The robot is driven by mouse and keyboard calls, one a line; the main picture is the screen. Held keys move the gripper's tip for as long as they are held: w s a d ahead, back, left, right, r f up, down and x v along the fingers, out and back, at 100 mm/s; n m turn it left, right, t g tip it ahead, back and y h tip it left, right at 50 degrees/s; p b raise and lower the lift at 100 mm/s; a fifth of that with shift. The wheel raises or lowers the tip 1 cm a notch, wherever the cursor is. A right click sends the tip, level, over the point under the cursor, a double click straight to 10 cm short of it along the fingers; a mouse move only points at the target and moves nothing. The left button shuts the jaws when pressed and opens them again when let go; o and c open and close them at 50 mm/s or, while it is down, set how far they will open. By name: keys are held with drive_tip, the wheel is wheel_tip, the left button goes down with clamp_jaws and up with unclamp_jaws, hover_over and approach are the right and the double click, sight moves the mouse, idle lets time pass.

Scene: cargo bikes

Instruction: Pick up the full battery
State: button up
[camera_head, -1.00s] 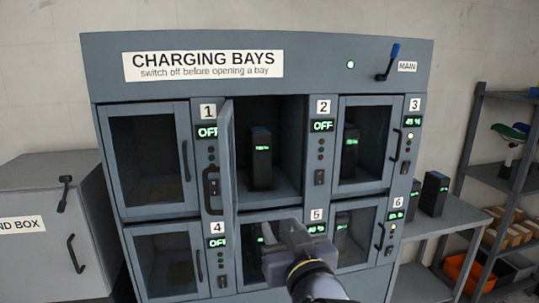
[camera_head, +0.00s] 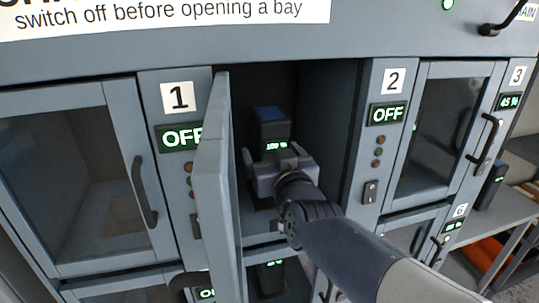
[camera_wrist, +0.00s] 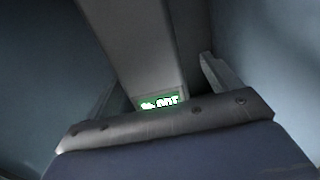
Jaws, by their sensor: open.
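The full battery (camera_head: 272,128) is a dark upright block with a blue top and a green display that appears to read 100 %. It stands inside open bay 2. My gripper (camera_head: 274,157) is open inside the bay, in front of the battery, and hides its lower part. In the wrist view the battery (camera_wrist: 140,55) appears upside down just beyond the gripper body. I cannot tell whether the fingers touch the battery.
The bay 2 door (camera_head: 215,190) stands open, close to the left of my arm. Bay 2's display (camera_head: 388,113) reads OFF. The closed bay 1 door (camera_head: 85,180) is at left and the closed bay 3 door (camera_head: 437,130) at right. Another battery (camera_head: 490,187) stands on the side shelf.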

drive_tip(key=x, duration=0.3)
drive_tip(key=shift+w+d+r+p, duration=0.15)
drive_tip(key=shift+w+d+p, duration=0.05)
drive_tip(key=shift+d+p, duration=0.1)
drive_tip(key=shift+w+a, duration=0.25)
drive_tip(key=shift+w, duration=0.4)
drive_tip(key=shift+c, duration=0.6)
clamp_jaws()
drive_tip(key=shift+r, duration=0.2)
